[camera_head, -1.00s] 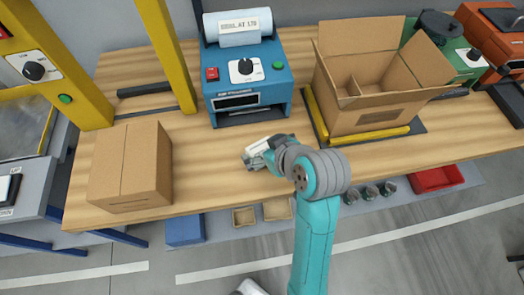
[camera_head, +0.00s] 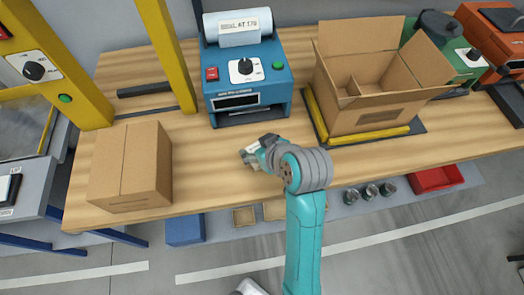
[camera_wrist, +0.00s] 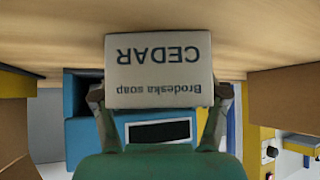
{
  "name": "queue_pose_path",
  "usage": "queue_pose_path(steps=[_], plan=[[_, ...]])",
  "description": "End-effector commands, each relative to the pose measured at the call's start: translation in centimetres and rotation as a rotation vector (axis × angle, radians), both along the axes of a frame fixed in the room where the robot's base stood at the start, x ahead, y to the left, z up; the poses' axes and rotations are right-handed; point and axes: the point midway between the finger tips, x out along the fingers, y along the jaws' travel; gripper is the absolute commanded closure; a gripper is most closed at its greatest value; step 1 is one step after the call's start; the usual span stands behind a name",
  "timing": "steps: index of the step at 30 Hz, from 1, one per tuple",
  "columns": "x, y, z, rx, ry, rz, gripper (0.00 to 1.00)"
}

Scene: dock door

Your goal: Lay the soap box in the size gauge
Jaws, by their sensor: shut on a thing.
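The soap box is a pale box with dark lettering, "CEDAR" and "Brodeska soap". In the wrist view the soap box (camera_wrist: 158,70) is upside down and sits between both fingers. My gripper (camera_wrist: 160,96) is shut on its two sides. In the head view my gripper (camera_head: 253,154) is over the front middle of the table, below the blue machine, and my arm mostly hides the soap box. I cannot make out a size gauge in either view; it may be behind my arm.
The wooden table (camera_head: 200,180) carries a closed carton (camera_head: 130,165) at left, a blue label machine (camera_head: 246,80) at the back and an open carton (camera_head: 375,112) on a dark yellow-barred platform at right. A yellow post (camera_head: 165,50) stands behind. Table between closed carton and gripper is clear.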

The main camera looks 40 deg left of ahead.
Motion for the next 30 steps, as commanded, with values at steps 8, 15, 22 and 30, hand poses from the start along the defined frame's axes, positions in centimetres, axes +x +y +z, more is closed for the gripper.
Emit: queue_pose_path(steps=[8,15,22,30], plan=[[0.0,0.0,0.5,-0.001,0.000,0.000,0.77],[0.1,0.1,4.6,0.003,-0.003,0.001,0.77],[0.0,0.1,8.4,0.002,-0.001,0.001,0.77],[0.0,0.0,10.0,-0.001,0.001,0.001,0.77]])
